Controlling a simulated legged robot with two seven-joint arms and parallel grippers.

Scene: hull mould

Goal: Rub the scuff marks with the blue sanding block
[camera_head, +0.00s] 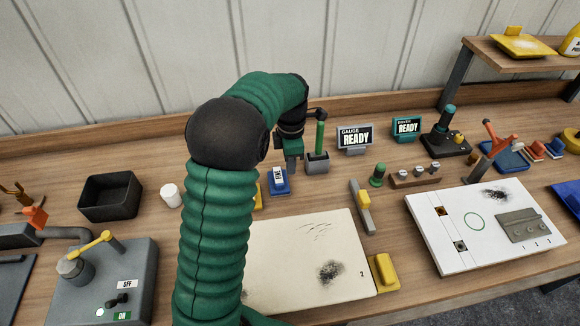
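A blue block (279,187) with a white label stands on the bench, just past the cream panel's back edge. My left gripper (293,160) points down right at its back side; whether it touches the block I cannot tell. My own forearm and wrist hide part of the gripper, so its finger opening is unclear. The cream panel (283,266) lies flat and bears a dark scuff (331,271) and thin scratch lines (317,230). A white panel (458,237) on the right bears another dark scuff (496,194). My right gripper is not in view.
A yellow block (383,272) sits at the cream panel's right edge. A grey holder (317,164) with a green tool and a gauge sign (355,138) stand behind. A black bin (110,197), white cylinder (171,195) and grey machine (105,290) are left.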

